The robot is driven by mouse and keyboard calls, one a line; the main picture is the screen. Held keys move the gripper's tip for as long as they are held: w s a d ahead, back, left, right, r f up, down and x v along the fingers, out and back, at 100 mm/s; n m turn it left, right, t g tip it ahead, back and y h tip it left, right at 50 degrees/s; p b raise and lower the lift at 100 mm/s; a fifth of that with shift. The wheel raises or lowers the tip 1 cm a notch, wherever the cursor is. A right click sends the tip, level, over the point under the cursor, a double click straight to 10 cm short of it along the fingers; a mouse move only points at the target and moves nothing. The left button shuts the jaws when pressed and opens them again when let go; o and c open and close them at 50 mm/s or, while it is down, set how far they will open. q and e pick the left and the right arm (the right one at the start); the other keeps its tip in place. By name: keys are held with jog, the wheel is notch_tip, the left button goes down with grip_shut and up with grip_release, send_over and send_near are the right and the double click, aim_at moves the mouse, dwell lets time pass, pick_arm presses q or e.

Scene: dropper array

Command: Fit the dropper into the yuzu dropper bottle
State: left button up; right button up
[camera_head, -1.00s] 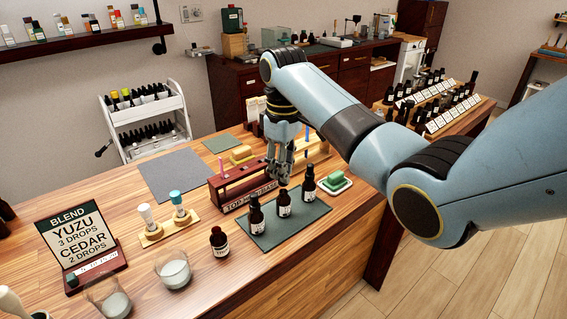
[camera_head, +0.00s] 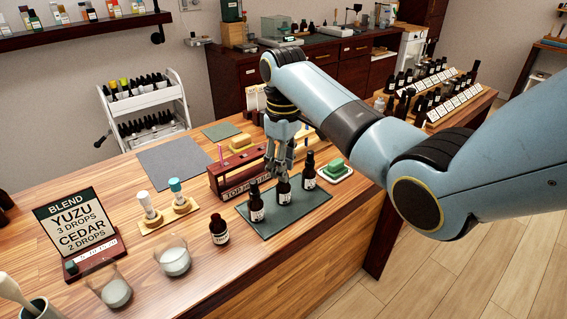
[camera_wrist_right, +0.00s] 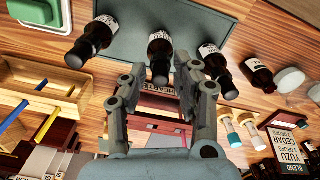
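Three dark bottles with black tops and white labels stand on a green mat (camera_head: 262,234): left (camera_head: 257,208), middle (camera_head: 284,193) and right (camera_head: 309,172). The labels are too small to read surely. My right gripper (camera_head: 280,172) points down over the middle bottle. In the wrist view, its fingers (camera_wrist_right: 162,85) are apart, with the middle bottle's (camera_wrist_right: 160,48) black top showing in line with the gap. I see no loose dropper between the fingers. Another dark bottle (camera_head: 219,232) stands on the wood, left of the mat. My left gripper is not in view.
A dark red rack (camera_head: 228,178) stands just behind the mat. A green block on a white dish (camera_head: 336,174) is to the right. Two capped pieces on wooden stands (camera_head: 178,206), glass cups (camera_head: 174,260) and a blend sign (camera_head: 75,235) are to the left. A grey mat (camera_head: 175,162) lies clear.

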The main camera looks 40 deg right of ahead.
jog(key=shift+o, duration=1)
